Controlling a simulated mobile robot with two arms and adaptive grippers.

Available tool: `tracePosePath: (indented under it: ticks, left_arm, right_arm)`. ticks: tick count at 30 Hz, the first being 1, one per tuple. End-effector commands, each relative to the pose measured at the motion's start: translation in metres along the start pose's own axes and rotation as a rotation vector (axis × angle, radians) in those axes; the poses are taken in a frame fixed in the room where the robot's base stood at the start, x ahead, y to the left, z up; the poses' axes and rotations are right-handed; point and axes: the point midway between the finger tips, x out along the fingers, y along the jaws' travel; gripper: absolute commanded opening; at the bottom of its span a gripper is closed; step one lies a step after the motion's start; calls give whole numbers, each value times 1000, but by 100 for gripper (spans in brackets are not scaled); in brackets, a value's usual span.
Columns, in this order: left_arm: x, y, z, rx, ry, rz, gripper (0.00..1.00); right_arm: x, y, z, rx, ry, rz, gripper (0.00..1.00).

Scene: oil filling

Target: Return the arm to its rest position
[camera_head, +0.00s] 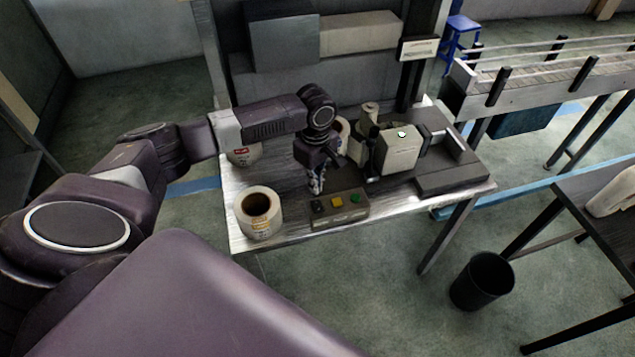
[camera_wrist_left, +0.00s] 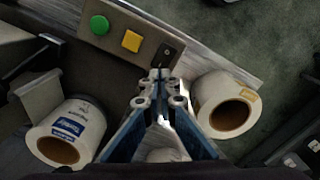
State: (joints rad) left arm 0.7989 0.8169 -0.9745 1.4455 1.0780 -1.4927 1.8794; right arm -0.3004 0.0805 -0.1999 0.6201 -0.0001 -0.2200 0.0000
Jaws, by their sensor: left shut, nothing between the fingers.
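My left arm reaches in from the left of the head view. Its gripper (camera_head: 316,183) points down over the work table (camera_head: 285,232), just behind the button box (camera_head: 340,207). In the left wrist view the gripper (camera_wrist_left: 160,82) is shut and empty, its fingertips together near the box's black switch (camera_wrist_left: 168,52). The box also carries a yellow button (camera_wrist_left: 131,41) and a green button (camera_wrist_left: 99,25). I cannot tell whether the fingertips touch the box. My right gripper is not in view.
A label roll (camera_head: 258,212) stands left of the button box, close to the gripper. A machine (camera_head: 396,150) stands behind and right of it. A conveyor (camera_head: 540,80) is at the far right, a black bin (camera_head: 482,281) on the floor.

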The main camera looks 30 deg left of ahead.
Motion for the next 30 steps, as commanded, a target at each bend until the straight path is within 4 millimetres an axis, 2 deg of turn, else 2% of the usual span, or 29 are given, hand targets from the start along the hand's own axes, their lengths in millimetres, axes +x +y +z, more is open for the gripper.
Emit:
tracePosePath:
  ticks: [1,6,23,26,29,30]
  left_arm:
    - [-7,0,0,0,0,0,0]
    - [-15,0,1,0,-1,-1,0]
    - [-13,0,1,4,-1,-1,0]
    - [-7,-4,14,60,-8,0,0]
    - [8,-13,46,210,-26,9,0]
    - [14,-18,64,292,-36,17,0]
  right_arm:
    - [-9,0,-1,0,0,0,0]
    - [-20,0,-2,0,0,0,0]
    - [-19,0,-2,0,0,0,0]
    - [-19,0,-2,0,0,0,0]
    - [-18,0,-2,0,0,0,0]
    - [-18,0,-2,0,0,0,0]
